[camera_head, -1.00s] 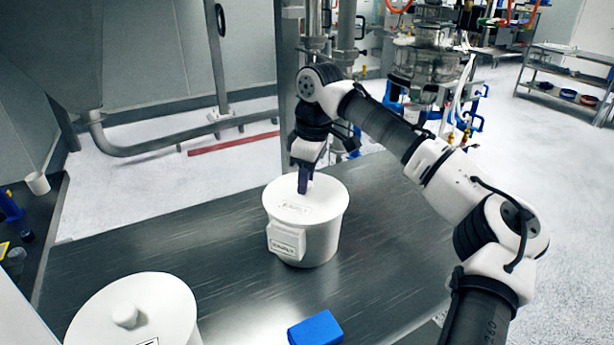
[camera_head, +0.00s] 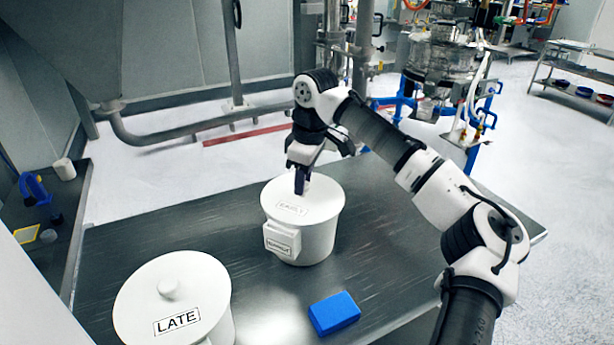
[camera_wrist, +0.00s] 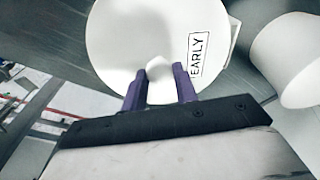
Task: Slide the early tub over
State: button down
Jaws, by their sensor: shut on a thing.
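The early tub (camera_head: 318,236) is a white round tub with a flat lid, standing upright on the dark metal table. Its lid label reads EARLY in the wrist view (camera_wrist: 203,30), and a small box-like tag sits on its front side. My gripper (camera_head: 301,186) comes down from above and is shut on the lid's knob. In the wrist view my purple fingers (camera_wrist: 161,80) stand on either side of the pale knob (camera_wrist: 160,72). The late tub (camera_head: 200,280), white with a knob and a LATE label, stands at the front left, apart from the early tub.
A blue block (camera_head: 334,313) lies on the table (camera_head: 259,299) in front of the early tub. A side bench (camera_head: 50,228) with a white cup (camera_head: 64,169) and blue items is at the left. The table right of the early tub is partly covered by my arm.

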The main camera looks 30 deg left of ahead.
jog(key=c, duration=1)
grip_release()
jog(key=shift+d, duration=0.1)
jog(key=shift+r+p, duration=0.5)
jog(key=r, duration=0.2)
jog(key=r+p, duration=0.1)
jog(key=r, duration=0.3)
jog(key=shift+s+d+p, duration=0.2)
jog(key=shift+s+p, duration=0.1)
jog(key=shift+p, duration=0.1)
jog(key=shift+w+d+r, duration=0.25)
jog(key=shift+w+r, duration=0.05)
jog(key=shift+r, duration=0.2)
jog(key=shift+w, duration=0.1)
